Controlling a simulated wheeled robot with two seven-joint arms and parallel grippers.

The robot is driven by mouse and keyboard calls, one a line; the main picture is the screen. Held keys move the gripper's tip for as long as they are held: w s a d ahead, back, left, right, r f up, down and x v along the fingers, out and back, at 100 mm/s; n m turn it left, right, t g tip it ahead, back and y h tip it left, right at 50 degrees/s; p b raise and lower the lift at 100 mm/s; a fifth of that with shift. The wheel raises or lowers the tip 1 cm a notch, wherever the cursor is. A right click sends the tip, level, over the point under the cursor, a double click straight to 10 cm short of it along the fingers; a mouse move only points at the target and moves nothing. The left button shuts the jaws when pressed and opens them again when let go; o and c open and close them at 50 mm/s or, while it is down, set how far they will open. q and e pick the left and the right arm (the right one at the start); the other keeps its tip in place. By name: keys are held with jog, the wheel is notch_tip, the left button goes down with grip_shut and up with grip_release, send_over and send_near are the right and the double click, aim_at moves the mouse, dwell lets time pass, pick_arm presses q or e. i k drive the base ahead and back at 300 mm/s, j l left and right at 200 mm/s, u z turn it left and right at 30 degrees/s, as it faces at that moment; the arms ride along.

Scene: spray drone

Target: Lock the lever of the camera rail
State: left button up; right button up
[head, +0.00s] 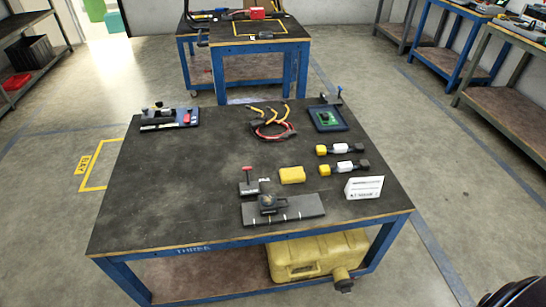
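A dark grey rail plate with white marks (302,208) lies near the front edge of the black-topped table (170,205), right of its middle. It looks like the camera rail. A small black carriage or clamp (268,203) sits on its left half. The lever is too small to make out, so I cannot tell how it stands. Neither of my grippers is in view.
A black block with a red-topped post (248,186) and a yellow block (292,175) stand behind the rail. A white sign (364,187) and two yellow-black-white parts (335,149) (346,168) are to the right. The table's left front is clear.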

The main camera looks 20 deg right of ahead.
aim_at(245, 169)
jog(key=i+l+z, duration=0.1)
jog(key=l+z, duration=0.25)
jog(key=l, duration=0.2)
jog(key=i+j+z, duration=0.1)
jog(key=j, duration=1.1)
jog(key=i+j+z, duration=0.15)
jog(key=j, duration=1.05)
